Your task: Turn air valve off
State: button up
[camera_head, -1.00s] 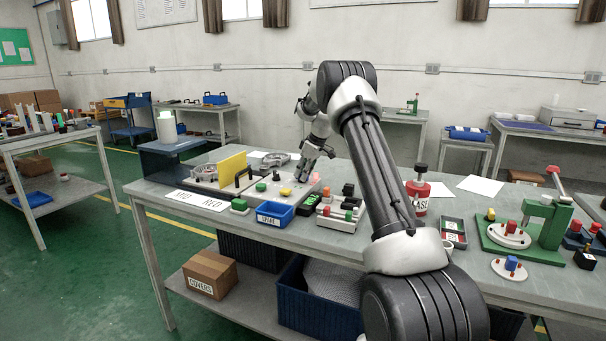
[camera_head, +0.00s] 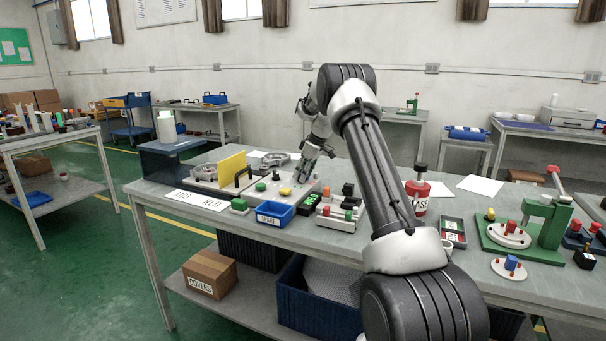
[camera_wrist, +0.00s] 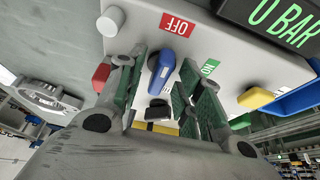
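The blue valve handle (camera_wrist: 167,62) is in the middle of the wrist view, on a pale panel (camera_wrist: 228,62). A red OFF label (camera_wrist: 178,24) lies above it and a green label (camera_wrist: 208,68), probably ON, lies to its right. The handle's upper end leans towards the OFF label. My gripper (camera_wrist: 163,80) is open, with its green-padded fingers on either side of the handle and gaps visible. In the head view my gripper (camera_head: 308,170) is low over the bench fixtures; the handle cannot be made out there.
A display reading 0 BAR (camera_wrist: 283,18) sits at the wrist view's upper right. A white knob (camera_wrist: 111,20), a red part (camera_wrist: 101,77) and a yellow part (camera_wrist: 256,97) flank the fingers. In the head view a yellow plate (camera_head: 232,168) and a blue bin (camera_head: 274,213) stand nearby.

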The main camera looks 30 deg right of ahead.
jog(key=shift+r, duration=0.15)
jog(key=v, duration=1.1)
jog(key=shift+s+r, duration=0.2)
jog(key=shift+r, duration=0.15)
jog(key=shift+d, duration=0.15)
